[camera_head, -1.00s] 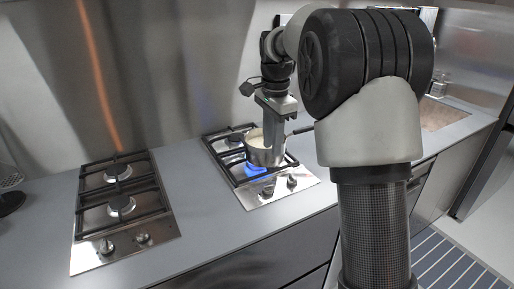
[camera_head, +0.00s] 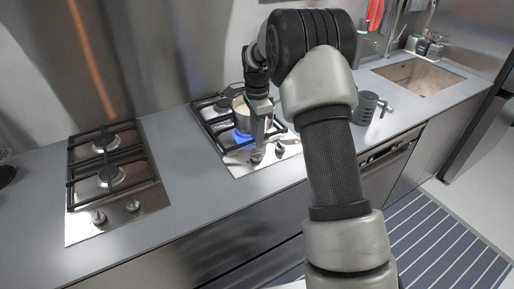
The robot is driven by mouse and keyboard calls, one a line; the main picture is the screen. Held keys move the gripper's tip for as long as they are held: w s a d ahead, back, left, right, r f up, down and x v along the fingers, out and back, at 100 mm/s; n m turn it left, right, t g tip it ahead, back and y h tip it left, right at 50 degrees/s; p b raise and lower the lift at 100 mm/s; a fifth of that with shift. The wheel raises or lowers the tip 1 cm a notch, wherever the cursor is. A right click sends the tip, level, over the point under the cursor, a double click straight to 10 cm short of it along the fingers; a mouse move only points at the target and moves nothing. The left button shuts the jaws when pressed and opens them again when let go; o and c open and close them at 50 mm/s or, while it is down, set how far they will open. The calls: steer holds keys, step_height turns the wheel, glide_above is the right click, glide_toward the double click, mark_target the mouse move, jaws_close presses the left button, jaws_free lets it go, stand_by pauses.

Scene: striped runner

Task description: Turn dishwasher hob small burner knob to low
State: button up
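The right hob (camera_head: 228,160) has two burners and two knobs at its front right. A blue flame (camera_head: 242,138) burns at its front burner. The left knob (camera_head: 257,157) lies just below my gripper (camera_head: 260,147). The right knob (camera_head: 279,149) is beside it to the right. My gripper points down at the knobs. Its fingers are too small and dark to tell whether they are open, or whether they touch the left knob.
A second hob (camera_head: 115,215) with two knobs and no flame lies at the left. A dark grey utensil holder (camera_head: 366,107) stands on the counter right of my arm. A sink (camera_head: 418,77) is farther right. The striped runner (camera_head: 440,245) lies on the floor. Counter between the hobs is clear.

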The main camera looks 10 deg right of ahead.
mark_target(256, 155)
steer(key=shift+f, duration=2.75)
